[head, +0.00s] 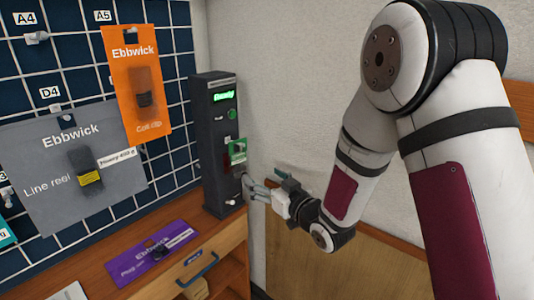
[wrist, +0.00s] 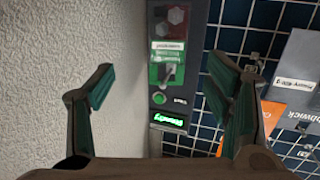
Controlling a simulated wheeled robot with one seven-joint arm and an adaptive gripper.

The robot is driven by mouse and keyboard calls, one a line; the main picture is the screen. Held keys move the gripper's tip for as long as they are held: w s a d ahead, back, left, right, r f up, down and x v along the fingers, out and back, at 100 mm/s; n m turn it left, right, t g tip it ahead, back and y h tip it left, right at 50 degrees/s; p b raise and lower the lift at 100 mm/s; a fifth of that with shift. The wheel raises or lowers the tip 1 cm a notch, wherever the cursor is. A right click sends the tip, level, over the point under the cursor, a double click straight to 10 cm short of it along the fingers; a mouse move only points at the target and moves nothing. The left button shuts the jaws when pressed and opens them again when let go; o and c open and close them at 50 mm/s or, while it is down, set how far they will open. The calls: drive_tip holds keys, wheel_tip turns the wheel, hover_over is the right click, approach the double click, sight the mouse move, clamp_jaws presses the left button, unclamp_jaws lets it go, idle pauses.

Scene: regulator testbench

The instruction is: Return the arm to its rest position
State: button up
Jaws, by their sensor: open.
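My gripper (head: 262,190) is in front of the dark upright testbench unit (head: 204,150) in the head view. In the wrist view my gripper (wrist: 165,85) is open, with its two fingers spread wide and nothing between them. The unit (wrist: 160,50) shows upside down there, behind the gap. It has a lit green display (head: 223,96), a green button (wrist: 159,98) and a green panel with a small lever or switch (wrist: 167,74). My arm reaches in from the right, bent at the elbow.
A dark blue grid board (head: 75,75) at the left carries an orange Ebbwick card (head: 136,60) and a grey Ebbwick card (head: 50,150). A purple card (head: 140,255) lies on the wooden bench (head: 215,235). A pale wall (head: 290,70) stands behind the arm.

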drive_tip(key=s+d+r+m+g+h+p, duration=0.2)
drive_tip(key=s+d+r+h, duration=0.4)
drive_tip(key=d, duration=0.3)
drive_tip(key=s+d+r+m+g+h+p, duration=0.1)
drive_tip(key=s+d+r+m+h+p, duration=0.15)
drive_tip(key=s+d+r, duration=0.5)
drive_tip(key=s+d+r+m+g+p, duration=0.1)
drive_tip(key=s+g, duration=0.1)
drive_tip(key=s, duration=0.7)
drive_tip(key=s+d+r+g+h+p, duration=0.1)
drive_tip(key=s+d+r+g, duration=0.1)
drive_tip(key=s, duration=0.7)
drive_tip(key=s+d+r+m+g+p, duration=0.1)
drive_tip(key=s+d+g, duration=0.1)
drive_tip(key=s, duration=0.7)
drive_tip(key=shift+s+r+m+g+h, duration=0.3)
drive_tip(key=shift+m+g+h, duration=0.05)
drive_tip(key=shift+g, duration=0.05)
